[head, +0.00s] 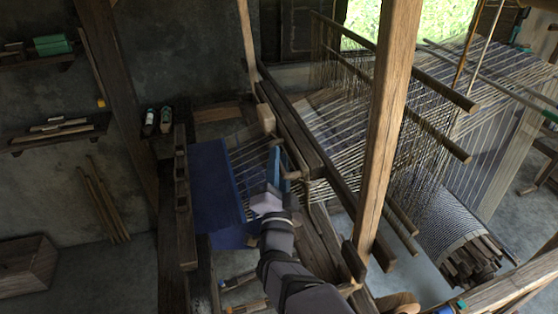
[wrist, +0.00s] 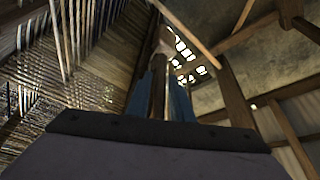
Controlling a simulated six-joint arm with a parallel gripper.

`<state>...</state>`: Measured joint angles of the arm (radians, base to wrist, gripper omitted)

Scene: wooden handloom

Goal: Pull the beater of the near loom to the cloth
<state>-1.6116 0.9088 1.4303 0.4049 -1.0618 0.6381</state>
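The near loom carries a blue cloth (head: 212,185) at its left, with pale warp threads (head: 255,160) running right from it. My gripper (head: 281,172) is at the right of these threads. Its blue fingers stand on either side of a brown wooden piece (head: 292,174), which I take to be part of the beater. In the wrist view, the same wooden bar (wrist: 159,88) fills the space between the fingers (wrist: 160,100), with no clear gap. The beater is apart from the cloth edge, with bare warp between them. My wrist and forearm hide part of the loom below.
A thick wooden post (head: 386,125) stands right of my arm. Behind it are the far loom's heddles (head: 345,75) and a striped cloth roll (head: 440,215). Wall shelves (head: 60,135) are at the left. Dark loom beams (head: 180,205) border the blue cloth.

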